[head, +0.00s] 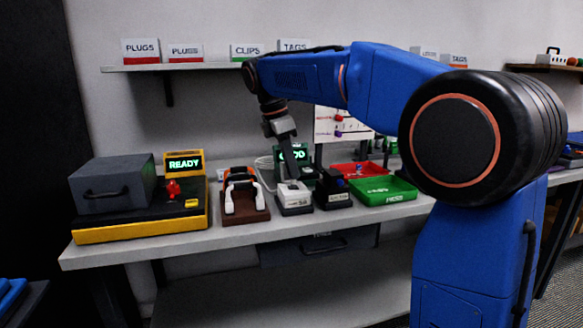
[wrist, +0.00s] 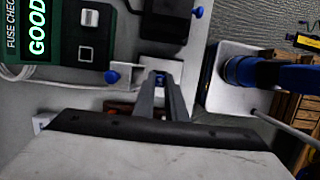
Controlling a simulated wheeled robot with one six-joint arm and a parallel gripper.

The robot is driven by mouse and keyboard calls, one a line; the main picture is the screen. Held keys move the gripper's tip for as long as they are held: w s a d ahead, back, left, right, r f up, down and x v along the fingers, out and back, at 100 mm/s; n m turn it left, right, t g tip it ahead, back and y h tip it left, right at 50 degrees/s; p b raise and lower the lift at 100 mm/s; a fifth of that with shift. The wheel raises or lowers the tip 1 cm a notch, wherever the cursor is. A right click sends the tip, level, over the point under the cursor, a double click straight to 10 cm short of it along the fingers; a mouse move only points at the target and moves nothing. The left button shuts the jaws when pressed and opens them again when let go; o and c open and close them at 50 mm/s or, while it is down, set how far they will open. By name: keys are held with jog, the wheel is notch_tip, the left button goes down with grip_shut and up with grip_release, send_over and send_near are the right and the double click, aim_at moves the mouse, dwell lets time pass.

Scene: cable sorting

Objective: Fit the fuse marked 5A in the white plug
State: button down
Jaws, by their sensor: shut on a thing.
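My gripper (head: 291,180) points down at a small white box (head: 294,199) whose front label reads 5A. In the wrist view my gripper (wrist: 160,80) has its fingers close together, with tips over a pale box top (wrist: 162,66). A small dark-blue bit shows between the tips; I take it for the fuse, but its marking cannot be read.
The green fuse checker (wrist: 88,40) displays GOOD. A black box (head: 332,191) stands right of the white box. Green (head: 384,190) and red (head: 357,170) trays lie farther right. A yellow-based machine (head: 140,230) showing READY stands at left. The bench's front edge is clear.

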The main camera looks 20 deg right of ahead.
jog(key=shift+f, duration=0.9)
dwell(1.2)
jog(key=c, duration=1.3)
grip_release()
jog(key=shift+r, duration=0.15)
jog(key=shift+o, duration=0.7)
jog(key=shift+w+r, duration=0.1)
jog(key=shift+r, duration=3.75)
